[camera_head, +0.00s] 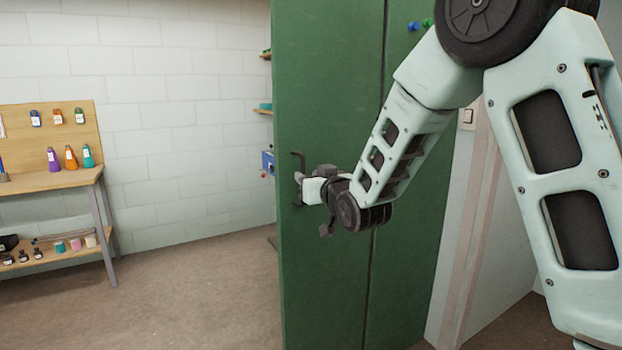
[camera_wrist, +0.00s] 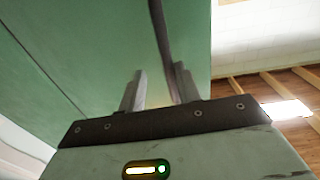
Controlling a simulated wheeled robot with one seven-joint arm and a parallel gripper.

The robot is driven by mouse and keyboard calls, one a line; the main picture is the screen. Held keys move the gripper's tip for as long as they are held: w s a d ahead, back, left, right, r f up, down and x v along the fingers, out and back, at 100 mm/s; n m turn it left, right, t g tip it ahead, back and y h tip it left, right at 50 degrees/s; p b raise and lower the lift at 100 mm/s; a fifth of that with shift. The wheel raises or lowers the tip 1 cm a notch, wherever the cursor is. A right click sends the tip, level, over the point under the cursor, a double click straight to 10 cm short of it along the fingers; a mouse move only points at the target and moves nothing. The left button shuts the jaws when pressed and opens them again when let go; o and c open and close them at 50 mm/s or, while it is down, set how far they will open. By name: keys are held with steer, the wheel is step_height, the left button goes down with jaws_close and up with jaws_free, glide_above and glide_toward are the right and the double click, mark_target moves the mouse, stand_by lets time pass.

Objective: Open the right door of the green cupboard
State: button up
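The green cupboard (camera_head: 410,250) stands right of centre in the head view, with a vertical seam between two green panels. The left of these panels, a door (camera_head: 325,90), carries a dark bar handle (camera_head: 301,158) near its left edge. I cannot tell whether this door is ajar. My gripper (camera_head: 303,188) is at the handle. In the wrist view my gripper (camera_wrist: 158,92) has its two grey fingers apart. The dark handle (camera_wrist: 160,35) runs down between them, close to the right finger, with a gap to the left one. Contact is unclear.
Shelf ends with small items, including a blue box (camera_head: 268,162), show past the door's left edge. A wooden workbench (camera_head: 50,182) with bottles stands at the far left. The floor (camera_head: 190,290) between bench and cupboard is clear.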

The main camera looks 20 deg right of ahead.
steer(key=s+b, duration=1.1)
steer(key=s, duration=0.6)
steer(key=shift+s+d, duration=0.2)
steer(key=shift+d, duration=0.05)
